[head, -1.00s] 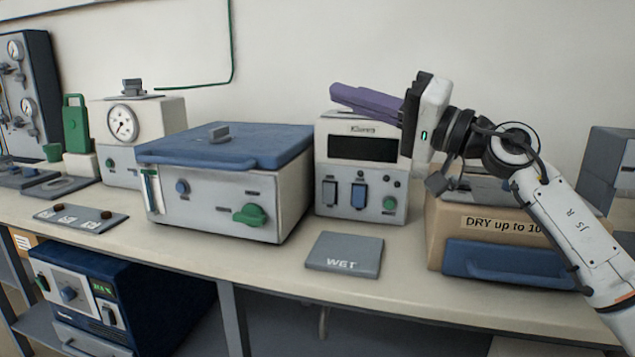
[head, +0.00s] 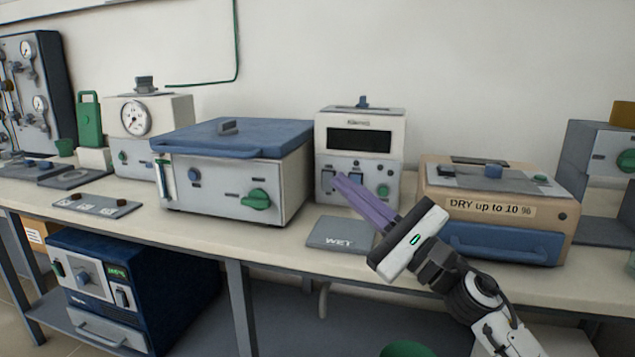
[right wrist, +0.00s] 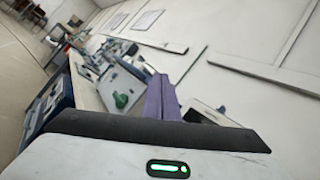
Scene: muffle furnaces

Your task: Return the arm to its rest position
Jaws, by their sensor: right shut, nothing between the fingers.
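My right gripper (head: 355,192) has purple fingers that are closed together with nothing between them. In the head view it is in front of the bench, its fingers pointing up and left across the right part of the grey WET plate (head: 330,236). The fingers also show in the right wrist view (right wrist: 160,95), pointing away from the camera. My right arm comes in from the lower right. My left gripper is not in view.
A blue-lidded furnace (head: 235,165) stands left of a white unit with a dark display (head: 361,141). The tan DRY box (head: 500,209) stands to the right. A dark blue unit (head: 130,290) sits on the lower shelf. A green round thing (head: 407,349) shows at the bottom edge.

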